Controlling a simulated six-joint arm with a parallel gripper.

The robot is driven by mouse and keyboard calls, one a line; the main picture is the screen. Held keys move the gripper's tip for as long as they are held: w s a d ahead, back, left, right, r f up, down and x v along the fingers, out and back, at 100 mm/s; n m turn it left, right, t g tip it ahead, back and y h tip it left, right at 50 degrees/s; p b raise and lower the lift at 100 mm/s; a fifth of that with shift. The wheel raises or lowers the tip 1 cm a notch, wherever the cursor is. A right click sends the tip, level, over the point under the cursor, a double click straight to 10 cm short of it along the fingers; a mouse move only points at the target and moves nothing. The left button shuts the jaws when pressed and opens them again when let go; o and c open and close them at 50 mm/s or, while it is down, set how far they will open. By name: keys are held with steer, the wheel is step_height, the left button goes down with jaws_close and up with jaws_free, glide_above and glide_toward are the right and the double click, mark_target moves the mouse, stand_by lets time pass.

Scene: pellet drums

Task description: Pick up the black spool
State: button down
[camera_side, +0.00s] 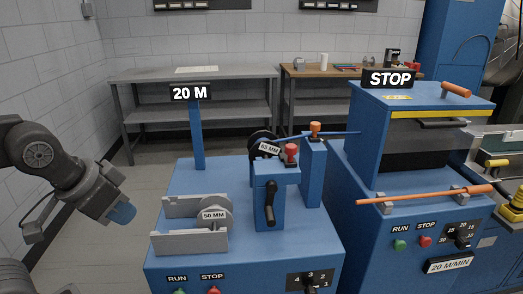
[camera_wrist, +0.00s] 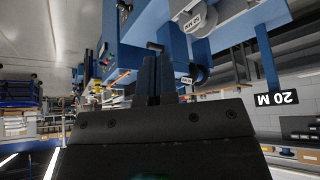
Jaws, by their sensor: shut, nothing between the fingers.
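The black spool (camera_side: 254,136) with a "65 MM" tag is mounted upright on the blue machine, behind a blue post with a black crank and red knob. It is partly hidden by that post. In the wrist view, which is upside down, its dark round end (camera_wrist: 203,73) shows right of my fingers. My gripper (camera_wrist: 160,62) is shut and empty, with both black fingers together. It is well apart from the spool. In the side view my arm is at the left edge, left of the machine, and the fingertips cannot be made out.
A grey "50 MM" spool (camera_side: 215,212) sits in a grey holder (camera_side: 188,244) at the machine's front left. A blue "20 M" sign post (camera_side: 197,135) stands behind it. A blue "STOP" cabinet (camera_side: 412,130) with an orange-handled lever stands right. Floor shows between my arm and the machine.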

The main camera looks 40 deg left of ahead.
steer(key=c, duration=1.1)
jaws_free()
steer(key=shift+o, duration=0.2)
steer(key=w+a+r+n, duration=0.1)
steer(key=w+r+n, duration=0.25)
steer(key=w, duration=0.35)
steer(key=w+a+r+n+h, duration=0.1)
steer(key=w+r+n, duration=0.2)
steer(key=w+n, duration=0.25)
steer(key=w+r+n, duration=0.3)
steer(key=w+n, duration=0.1)
steer(key=w, duration=0.3)
steer(key=n+h, duration=0.2)
steer(key=n, duration=1.2)
glide_above(264, 141)
steer(key=s+a, duration=0.1)
steer(key=s, duration=0.2)
step_height(264, 141, down, 11)
steer(key=shift+w+a+x, duration=0.15)
steer(key=shift+x, duration=1.3)
steer(key=shift+w+a+x, duration=0.1)
steer(key=shift+w+x, duration=0.05)
steer(key=shift+x, duration=1.25)
